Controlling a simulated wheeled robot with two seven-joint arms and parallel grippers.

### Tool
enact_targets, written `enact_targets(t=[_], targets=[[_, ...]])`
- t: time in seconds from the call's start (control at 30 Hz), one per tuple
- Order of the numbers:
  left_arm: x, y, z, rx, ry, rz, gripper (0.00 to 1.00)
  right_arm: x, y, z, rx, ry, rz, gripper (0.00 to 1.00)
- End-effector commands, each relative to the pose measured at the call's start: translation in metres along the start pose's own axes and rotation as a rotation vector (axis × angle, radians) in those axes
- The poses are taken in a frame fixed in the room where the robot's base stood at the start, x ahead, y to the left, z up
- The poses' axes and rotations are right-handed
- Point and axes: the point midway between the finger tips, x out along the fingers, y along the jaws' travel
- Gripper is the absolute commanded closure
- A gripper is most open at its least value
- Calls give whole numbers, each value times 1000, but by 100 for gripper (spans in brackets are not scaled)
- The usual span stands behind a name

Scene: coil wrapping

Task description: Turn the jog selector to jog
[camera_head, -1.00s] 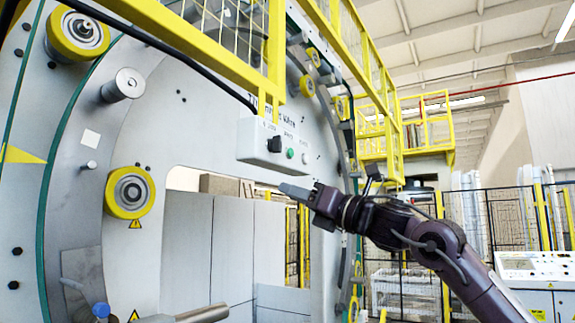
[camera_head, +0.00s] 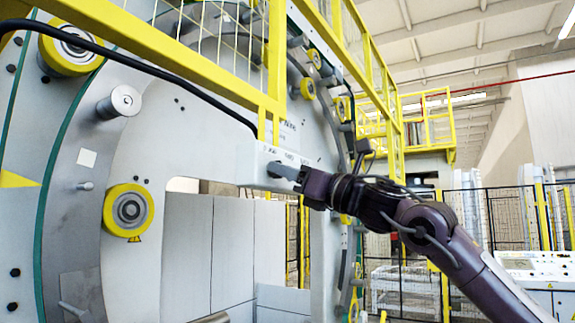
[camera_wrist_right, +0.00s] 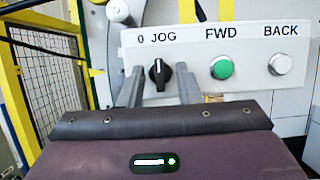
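The jog selector (camera_wrist_right: 160,74) is a black rotary knob on a light grey control box (camera_wrist_right: 250,75), under the label "0 JOG". Its white pointer mark is near the top, tilted slightly left of upright. My right gripper (camera_wrist_right: 159,82) is open, with one grey finger on each side of the knob. Small gaps seem to show between fingers and knob; I cannot tell whether they touch. In the head view my right gripper (camera_head: 284,171) is at the front of the control box (camera_head: 250,160) and hides the knob. My left gripper is not in view.
A yellow mesh guard frame (camera_head: 180,60) and black cable (camera_head: 150,62) run above the box. The large ring machine (camera_head: 140,160) stands behind.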

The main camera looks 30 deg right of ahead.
Motion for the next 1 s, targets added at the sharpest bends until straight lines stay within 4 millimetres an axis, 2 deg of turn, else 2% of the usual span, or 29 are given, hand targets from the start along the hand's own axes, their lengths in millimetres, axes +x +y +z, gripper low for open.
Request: enact_targets(t=[0.17, 0.4, 0.77, 1.0], targets=[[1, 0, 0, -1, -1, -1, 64, 0, 0, -1, 0, 0, 0, 69], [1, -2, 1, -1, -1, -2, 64, 0, 0, 0, 1, -1, 0, 100], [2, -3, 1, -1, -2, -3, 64, 0, 1, 0, 21, -2, -7, 100], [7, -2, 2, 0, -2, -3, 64, 0, 2, -1, 124, -1, -48, 100]])
